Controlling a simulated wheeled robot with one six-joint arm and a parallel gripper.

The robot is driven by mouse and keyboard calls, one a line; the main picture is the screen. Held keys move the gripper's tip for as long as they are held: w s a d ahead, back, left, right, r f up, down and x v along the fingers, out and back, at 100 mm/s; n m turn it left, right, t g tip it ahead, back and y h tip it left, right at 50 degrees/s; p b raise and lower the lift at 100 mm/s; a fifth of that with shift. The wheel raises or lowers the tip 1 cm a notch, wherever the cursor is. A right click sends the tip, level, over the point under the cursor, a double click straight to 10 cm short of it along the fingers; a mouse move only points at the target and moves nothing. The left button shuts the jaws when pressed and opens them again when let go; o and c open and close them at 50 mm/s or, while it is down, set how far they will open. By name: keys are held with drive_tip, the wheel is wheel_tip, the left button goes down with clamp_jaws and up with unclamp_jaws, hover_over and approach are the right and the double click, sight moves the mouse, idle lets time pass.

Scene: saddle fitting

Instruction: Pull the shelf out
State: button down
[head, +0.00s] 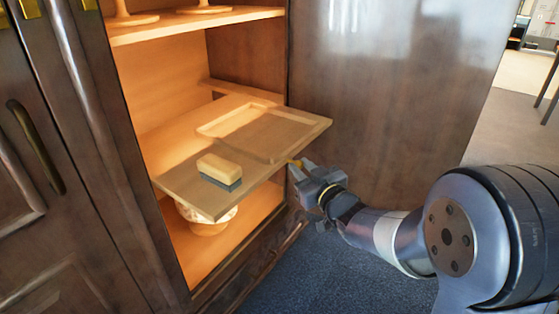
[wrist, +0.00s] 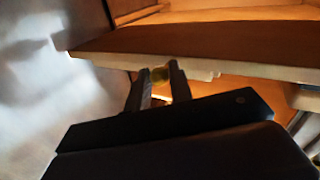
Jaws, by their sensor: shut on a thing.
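The wooden shelf (head: 181,184) sits in the lit cabinet and sticks out past its front, roughly level. It has a shallow rectangular recess in its top. In the wrist view the shelf (wrist: 190,40) spans the top, with its front edge just beyond my fingers. My gripper (head: 298,166) is at the shelf's front edge, towards its right end. Its fingers (wrist: 160,78) are closed around a small brass-coloured knob (wrist: 160,73) at that edge. In the head view the fingers mostly hide the knob.
A yellow-topped brush or sponge (head: 220,167) lies on the shelf's left part. A pale bowl (head: 210,226) stands below, partly hidden. An upper shelf (head: 180,27) holds stemmed items. The open cabinet door (head: 390,90) stands at right. Blue carpet (head: 330,275) in front is clear.

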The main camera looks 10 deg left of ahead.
drive_tip(key=s+d, duration=0.2)
drive_tip(key=d, duration=0.4)
drive_tip(key=shift+s+d, duration=0.2)
drive_tip(key=shift+d, duration=0.05)
drive_tip(key=shift+r, duration=0.1)
drive_tip(key=c, duration=1.3)
unclamp_jaws()
drive_tip(key=p+v, duration=0.2)
drive_tip(key=v, duration=0.8)
drive_tip(key=shift+s+d, duration=0.2)
drive_tip(key=shift+s, duration=0.15)
drive_tip(key=shift+b+x, duration=0.8)
drive_tip(key=shift+x, duration=5.05)
